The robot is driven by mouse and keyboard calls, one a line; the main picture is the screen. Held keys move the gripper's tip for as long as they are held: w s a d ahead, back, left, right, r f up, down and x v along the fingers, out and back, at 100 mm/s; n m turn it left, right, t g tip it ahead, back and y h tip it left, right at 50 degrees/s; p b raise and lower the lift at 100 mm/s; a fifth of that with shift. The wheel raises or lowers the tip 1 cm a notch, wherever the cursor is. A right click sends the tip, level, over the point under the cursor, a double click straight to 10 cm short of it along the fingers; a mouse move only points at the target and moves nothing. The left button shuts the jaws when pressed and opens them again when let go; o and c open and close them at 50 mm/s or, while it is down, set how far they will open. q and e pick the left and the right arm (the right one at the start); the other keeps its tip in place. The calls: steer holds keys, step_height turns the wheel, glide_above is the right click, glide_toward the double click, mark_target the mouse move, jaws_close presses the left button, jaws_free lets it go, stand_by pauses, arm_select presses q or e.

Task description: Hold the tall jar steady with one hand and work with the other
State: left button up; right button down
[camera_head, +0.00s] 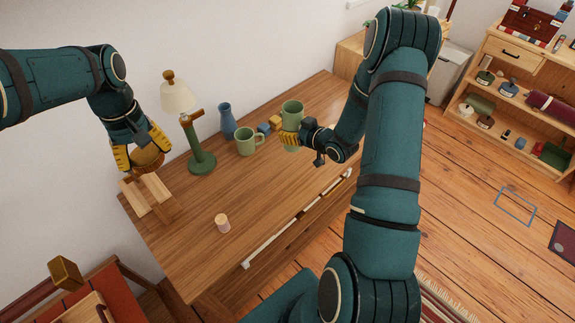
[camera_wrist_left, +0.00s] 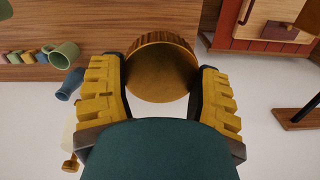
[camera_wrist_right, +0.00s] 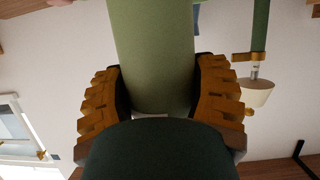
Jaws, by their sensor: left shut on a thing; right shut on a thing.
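The tall green jar (camera_head: 292,108) stands upright towards the far part of the wooden table. My right gripper (camera_head: 290,139) is shut around its side; the jar's green wall (camera_wrist_right: 155,50) fills the space between the fingers in the right wrist view. My left gripper (camera_head: 140,156) is shut on a round brown lid-like piece with a ridged rim (camera_wrist_left: 163,70). In the head view this piece (camera_head: 151,158) is over a small wooden rack (camera_head: 148,197) at the table's left end. I cannot tell whether it touches the rack.
A green mug (camera_head: 246,141), a blue vase (camera_head: 227,121) and a green lamp (camera_head: 201,160) stand between my grippers. Small blocks (camera_head: 270,125) lie near the jar. A pale cylinder (camera_head: 222,223) stands towards the front. The table's middle (camera_head: 250,190) is clear.

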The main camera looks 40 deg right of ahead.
steer(key=b, duration=0.1)
glide_above(293, 165)
step_height(293, 165, down, 10)
steer(key=shift+a+r, duration=0.1)
steer(key=shift+s, duration=0.1)
steer(key=shift+f, duration=0.2)
steer(key=shift+c, duration=0.3)
jaws_free()
steer(key=shift+r, duration=0.25)
steer(key=v, duration=1.1)
steer(key=shift+s, duration=0.4)
